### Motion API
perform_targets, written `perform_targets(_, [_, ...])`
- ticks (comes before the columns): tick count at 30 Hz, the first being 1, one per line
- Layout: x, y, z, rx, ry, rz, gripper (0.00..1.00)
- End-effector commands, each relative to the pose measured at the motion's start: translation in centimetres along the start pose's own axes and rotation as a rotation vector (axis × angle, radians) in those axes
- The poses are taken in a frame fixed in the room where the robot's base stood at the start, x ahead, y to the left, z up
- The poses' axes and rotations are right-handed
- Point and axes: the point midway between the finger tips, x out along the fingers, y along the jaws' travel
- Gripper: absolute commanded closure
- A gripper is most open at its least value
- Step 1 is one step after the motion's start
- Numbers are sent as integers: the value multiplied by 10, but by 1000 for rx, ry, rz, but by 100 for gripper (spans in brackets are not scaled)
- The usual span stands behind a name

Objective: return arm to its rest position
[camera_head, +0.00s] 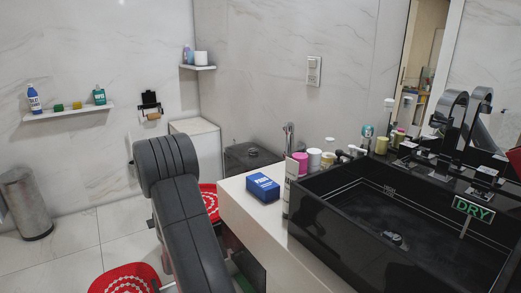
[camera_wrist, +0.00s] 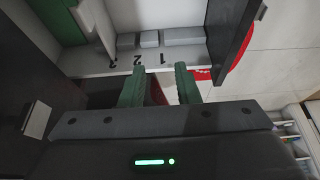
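In the wrist view my gripper (camera_wrist: 160,70) shows as two green fingers standing apart. I see nothing clamped between the tips; dark red and pale surfaces show through the gap. Beyond the fingertips is an open cabinet with a white shelf (camera_wrist: 95,67) marked with dark numbers. Several grey blocks (camera_wrist: 184,36) stand on it. In the head view my dark grey arm rises at the lower centre, left of the counter, and my gripper is hidden from that view.
The white counter (camera_head: 262,222) bears a blue box (camera_head: 263,187) near my arm, with a tube (camera_head: 292,188) beside it. A black sink (camera_head: 400,215) is at right. Red mats (camera_head: 128,279) lie on the floor. A metal bin (camera_head: 26,204) stands at far left. A dark cabinet door (camera_wrist: 232,35) stands open.

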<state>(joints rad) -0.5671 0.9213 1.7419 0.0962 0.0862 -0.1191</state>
Motion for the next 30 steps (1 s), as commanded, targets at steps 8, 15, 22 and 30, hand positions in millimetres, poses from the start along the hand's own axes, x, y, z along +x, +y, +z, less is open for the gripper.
perform_targets(8, [4,-21,2,-3,0,-4,71])
perform_targets(15, [4,-37,2,-4,1,-3,71])
perform_targets(22, [4,-57,1,-3,3,-3,71])
perform_targets(30, [-12,-46,-5,21,0,9,71])
